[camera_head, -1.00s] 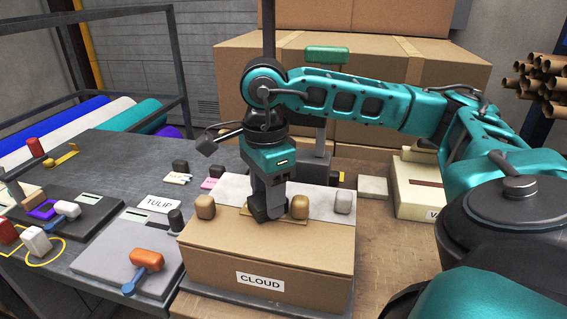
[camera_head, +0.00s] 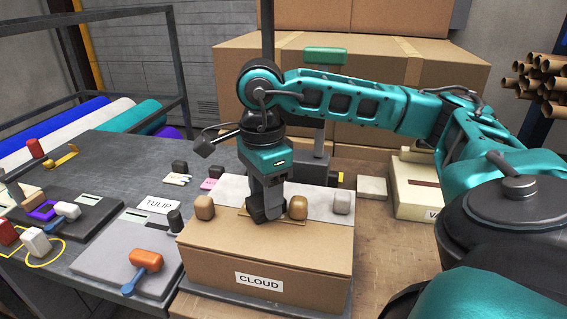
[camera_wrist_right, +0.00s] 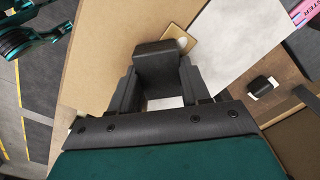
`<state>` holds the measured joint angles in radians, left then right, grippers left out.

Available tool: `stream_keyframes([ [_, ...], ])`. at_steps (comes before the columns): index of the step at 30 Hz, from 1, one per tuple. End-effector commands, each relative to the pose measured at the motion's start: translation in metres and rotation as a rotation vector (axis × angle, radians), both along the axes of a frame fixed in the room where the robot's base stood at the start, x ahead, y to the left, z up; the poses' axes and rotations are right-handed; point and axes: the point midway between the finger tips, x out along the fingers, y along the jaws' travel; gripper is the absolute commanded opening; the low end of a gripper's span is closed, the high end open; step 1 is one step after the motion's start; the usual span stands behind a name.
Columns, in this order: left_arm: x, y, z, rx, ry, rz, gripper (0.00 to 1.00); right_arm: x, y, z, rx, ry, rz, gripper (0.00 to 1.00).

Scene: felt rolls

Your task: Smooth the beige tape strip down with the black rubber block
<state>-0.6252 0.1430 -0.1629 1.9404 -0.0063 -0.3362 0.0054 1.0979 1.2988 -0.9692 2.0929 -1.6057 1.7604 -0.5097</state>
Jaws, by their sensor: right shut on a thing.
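My right gripper (camera_head: 264,208) is shut on the black rubber block (camera_wrist_right: 156,62), low over the top of the cardboard box (camera_head: 215,252) labelled CLOUD. The beige tape strip (camera_head: 243,212) lies on the box top at the edge of a pale sheet (camera_head: 320,205). The block and fingers hide the strip's middle. In the right wrist view, one end of the strip (camera_wrist_right: 185,35) shows just beyond the block. I cannot tell whether the block touches the strip. My left gripper is not in view.
A grey table (camera_head: 120,160) with tools and a TULIP label (camera_head: 158,204) is at left. A pale box (camera_head: 420,200) stands at right.

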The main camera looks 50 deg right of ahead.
Motion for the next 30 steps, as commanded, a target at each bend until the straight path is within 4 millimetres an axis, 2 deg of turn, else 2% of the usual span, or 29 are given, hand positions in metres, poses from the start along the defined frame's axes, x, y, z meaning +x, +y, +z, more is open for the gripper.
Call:
stream_keyframes([
  [19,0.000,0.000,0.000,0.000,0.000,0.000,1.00,0.003,0.002,-0.001,0.006,-0.006,0.002,0.00],
  [30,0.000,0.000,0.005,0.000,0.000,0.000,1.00,0.020,0.011,0.002,0.005,-0.006,0.001,0.00],
])
